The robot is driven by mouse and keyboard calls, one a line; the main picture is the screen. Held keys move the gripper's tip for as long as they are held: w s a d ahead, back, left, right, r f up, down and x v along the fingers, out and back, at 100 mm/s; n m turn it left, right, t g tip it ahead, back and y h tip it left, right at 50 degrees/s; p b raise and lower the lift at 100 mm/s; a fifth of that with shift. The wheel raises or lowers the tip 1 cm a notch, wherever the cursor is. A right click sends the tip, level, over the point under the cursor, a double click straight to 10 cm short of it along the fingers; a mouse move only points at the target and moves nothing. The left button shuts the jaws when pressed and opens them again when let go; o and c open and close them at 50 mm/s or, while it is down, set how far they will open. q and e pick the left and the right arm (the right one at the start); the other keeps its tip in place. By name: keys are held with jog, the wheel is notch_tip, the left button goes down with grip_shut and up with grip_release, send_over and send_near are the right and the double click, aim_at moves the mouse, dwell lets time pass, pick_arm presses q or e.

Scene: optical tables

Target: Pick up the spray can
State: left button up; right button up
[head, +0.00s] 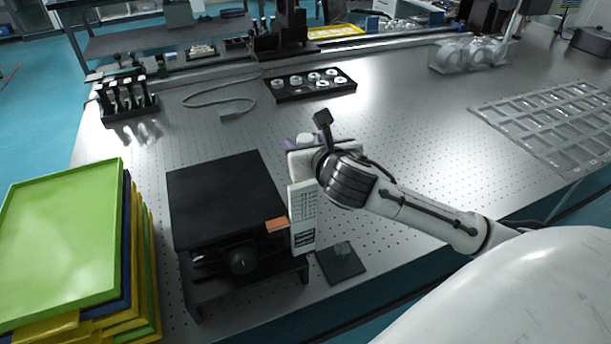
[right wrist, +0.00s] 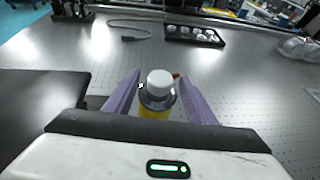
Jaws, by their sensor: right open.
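The spray can (right wrist: 158,88) has a white cap, a metal collar and a yellow body. It stands upright on the perforated table in the right wrist view, between the two purple fingers of my right gripper (right wrist: 160,98). The gripper is open, with visible room beside the can. In the head view, my right gripper (head: 303,142) is mostly hidden behind its own wrist, and only a small white top of the can shows beyond it. The can's lower part is hidden by the gripper body. My left gripper is not in view.
A black lift platform (head: 222,200) stands just left of my right gripper. Stacked green, blue and yellow trays (head: 65,240) are at the far left. A black holder with white round parts (head: 310,84) lies behind. A small dark plate (head: 341,264) lies near the front edge.

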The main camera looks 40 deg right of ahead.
jog(key=x, duration=0.5)
jog(key=shift+c, duration=0.4)
jog(key=shift+r, duration=0.1)
grip_shut()
